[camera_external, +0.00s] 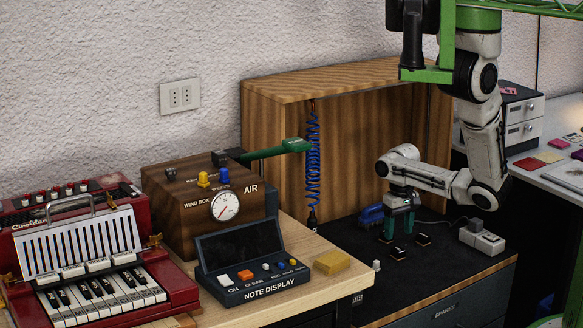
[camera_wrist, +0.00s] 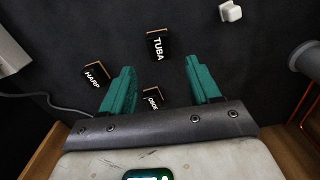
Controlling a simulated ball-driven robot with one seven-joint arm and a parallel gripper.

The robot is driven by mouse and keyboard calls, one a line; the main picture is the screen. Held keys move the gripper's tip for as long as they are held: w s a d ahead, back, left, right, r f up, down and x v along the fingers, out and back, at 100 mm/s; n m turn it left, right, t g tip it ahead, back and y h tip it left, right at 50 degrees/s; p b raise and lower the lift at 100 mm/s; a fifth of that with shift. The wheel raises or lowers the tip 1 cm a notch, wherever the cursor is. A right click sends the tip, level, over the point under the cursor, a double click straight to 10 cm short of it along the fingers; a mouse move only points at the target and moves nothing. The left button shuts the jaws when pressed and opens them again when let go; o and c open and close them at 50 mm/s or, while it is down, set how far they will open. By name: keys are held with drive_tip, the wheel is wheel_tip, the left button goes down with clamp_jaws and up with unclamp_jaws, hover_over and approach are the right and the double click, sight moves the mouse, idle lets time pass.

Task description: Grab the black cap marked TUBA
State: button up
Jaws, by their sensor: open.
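The black cap marked TUBA (camera_wrist: 159,45) lies on the dark surface in the wrist view, just beyond and between my fingertips. It also shows in the external view as a small dark cap (camera_external: 398,254), its label unreadable there. My gripper (camera_wrist: 160,66) is open and empty, with teal fingers spread apart. In the external view my gripper (camera_external: 398,232) points down above the dark worktop, behind the TUBA cap. The HARP cap (camera_wrist: 95,76) lies left of my left finger. A third cap (camera_wrist: 152,98), apparently marked OBOE, lies between the fingers, close to the palm.
A small white block (camera_wrist: 230,11) lies right of the TUBA cap. A grey box with a cable (camera_external: 482,239) stands at the right of the worktop. A blue object (camera_external: 371,215) lies behind my gripper. The wooden cabinet (camera_external: 262,135) encloses the back and left.

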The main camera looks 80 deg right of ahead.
sight(396, 247)
drive_tip(key=shift+w+d+f+b, duration=0.1)
drive_tip(key=shift+f+b, duration=0.2)
drive_tip(key=shift+f, duration=1.1)
drive_tip(key=shift+w+d+f+b, duration=0.1)
drive_tip(key=shift+f+b, duration=0.2)
drive_tip(key=shift+f, duration=1.05)
drive_tip(key=c, duration=1.1)
drive_tip(key=shift+r, duration=0.1)
